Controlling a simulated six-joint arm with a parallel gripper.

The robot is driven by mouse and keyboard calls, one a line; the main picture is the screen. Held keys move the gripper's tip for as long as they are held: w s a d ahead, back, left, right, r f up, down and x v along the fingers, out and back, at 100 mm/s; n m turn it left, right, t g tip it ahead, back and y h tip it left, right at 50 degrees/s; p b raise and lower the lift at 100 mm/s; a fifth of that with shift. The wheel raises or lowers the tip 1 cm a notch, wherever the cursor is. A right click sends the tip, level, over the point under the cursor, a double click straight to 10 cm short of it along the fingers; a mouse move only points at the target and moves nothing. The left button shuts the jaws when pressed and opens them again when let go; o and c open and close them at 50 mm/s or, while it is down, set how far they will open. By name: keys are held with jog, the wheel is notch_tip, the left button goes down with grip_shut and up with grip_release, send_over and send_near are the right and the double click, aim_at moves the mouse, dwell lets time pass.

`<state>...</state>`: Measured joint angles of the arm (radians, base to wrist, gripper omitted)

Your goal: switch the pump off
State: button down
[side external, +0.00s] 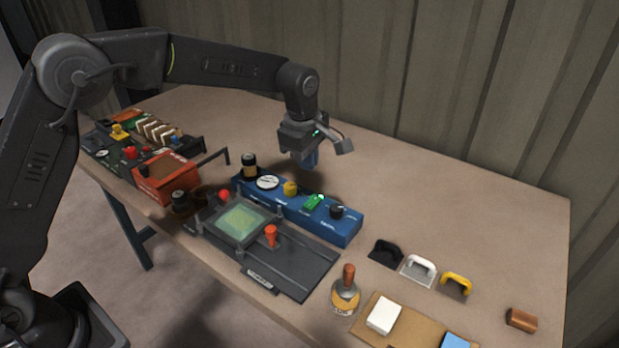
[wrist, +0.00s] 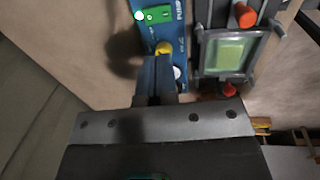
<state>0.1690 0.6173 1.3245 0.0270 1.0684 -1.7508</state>
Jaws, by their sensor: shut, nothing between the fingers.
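The blue pump box (side external: 330,224) stands on the table, with a round white gauge (side external: 268,182), a yellow knob (side external: 290,188), a green switch (side external: 312,202) and a black knob (side external: 337,211). A small lamp beside the green switch is lit green. In the wrist view the green switch (wrist: 153,14) lies beyond the fingertips, next to the "PUMP" lettering. My gripper (side external: 310,163) is shut and empty, above the box's back side. In the wrist view my fingers (wrist: 160,62) point at the yellow knob (wrist: 163,48) and hide part of the box.
A slide fixture with a green window (side external: 240,220) and an orange handle (side external: 271,235) stands in front of the box. A red-orange unit (side external: 166,178) is at left. The table behind the box is clear.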

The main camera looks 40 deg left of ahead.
aim_at(314, 198)
jog(key=shift+s+r, duration=0.2)
jog(key=shift+r, duration=1.1)
jog(key=shift+w+a+r, duration=0.15)
jog(key=shift+w+a, duration=0.2)
jog(key=shift+w, duration=0.45)
jog(key=f, duration=0.4)
jog(key=w+f, duration=0.1)
jog(key=f, duration=0.4)
jog(key=w+f, duration=0.1)
jog(key=f, duration=0.4)
jog(key=shift+r, duration=0.1)
